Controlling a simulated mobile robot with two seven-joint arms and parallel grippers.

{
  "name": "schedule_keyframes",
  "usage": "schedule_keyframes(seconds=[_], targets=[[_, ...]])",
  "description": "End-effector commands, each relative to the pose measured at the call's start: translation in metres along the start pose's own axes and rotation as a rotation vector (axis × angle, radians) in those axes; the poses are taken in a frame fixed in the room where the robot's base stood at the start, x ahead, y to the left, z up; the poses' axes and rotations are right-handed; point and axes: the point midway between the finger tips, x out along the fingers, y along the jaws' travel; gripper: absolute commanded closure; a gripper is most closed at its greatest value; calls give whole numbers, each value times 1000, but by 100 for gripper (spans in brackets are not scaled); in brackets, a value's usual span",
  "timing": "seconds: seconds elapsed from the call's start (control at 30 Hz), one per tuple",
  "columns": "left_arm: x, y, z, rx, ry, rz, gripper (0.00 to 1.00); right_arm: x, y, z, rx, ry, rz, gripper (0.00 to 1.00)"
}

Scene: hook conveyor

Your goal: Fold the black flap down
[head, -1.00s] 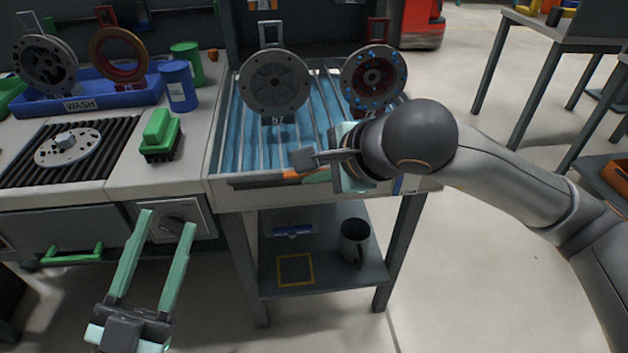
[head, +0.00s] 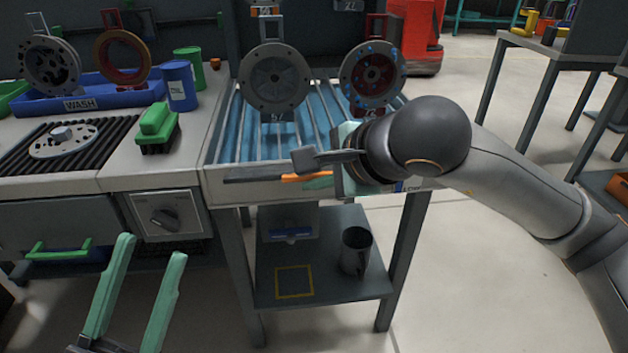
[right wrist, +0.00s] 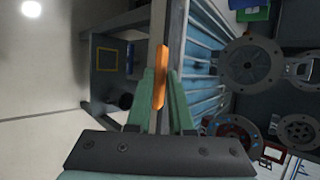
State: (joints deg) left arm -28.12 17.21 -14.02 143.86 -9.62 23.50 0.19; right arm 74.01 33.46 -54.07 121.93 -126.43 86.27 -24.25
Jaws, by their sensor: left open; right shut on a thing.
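The black flap (head: 250,174) is a thin dark bar along the front edge of the blue-floored rack bench (head: 228,185). It looks roughly level in the head view. An orange strip (head: 305,177) continues from its right end. My right gripper (head: 318,182) is shut on this orange strip at the front edge; its fingers are partly hidden by my wrist. In the right wrist view, the orange strip (right wrist: 160,78) sits between the green fingertips. My left gripper (head: 152,255) is open and empty, low in front of the left counter and away from the flap.
Two round flanges, one grey (head: 275,80) and one with blue dots (head: 370,76), hang above the rack. A dark mug (head: 355,250) stands on the lower shelf (head: 320,290). A green brush (head: 157,125) lies on the left counter.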

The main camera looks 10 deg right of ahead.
Motion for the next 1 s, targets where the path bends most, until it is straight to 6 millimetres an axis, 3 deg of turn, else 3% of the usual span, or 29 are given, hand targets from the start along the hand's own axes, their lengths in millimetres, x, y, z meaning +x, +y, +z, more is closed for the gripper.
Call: schedule_keyframes(seconds=[0.03, 0.2, 0.83, 0.87, 1.0], targets=[[-7, 4, 8, -8, -4, 3, 50, 6, 10, -2, 1, 1, 12, 100], [-14, 10, 16, 3, -10, 23, 50, 7, 16, -3, 2, 3, 15, 100], [-17, 12, 19, 9, -13, 21, 50, 8, 18, -4, 4, 5, 17, 100], [-17, 12, 19, 9, -13, 20, 50, 8, 18, -4, 4, 5, 18, 75], [-17, 12, 19, 8, -13, 18, 50, 7, 17, -3, 3, 4, 13, 59]])
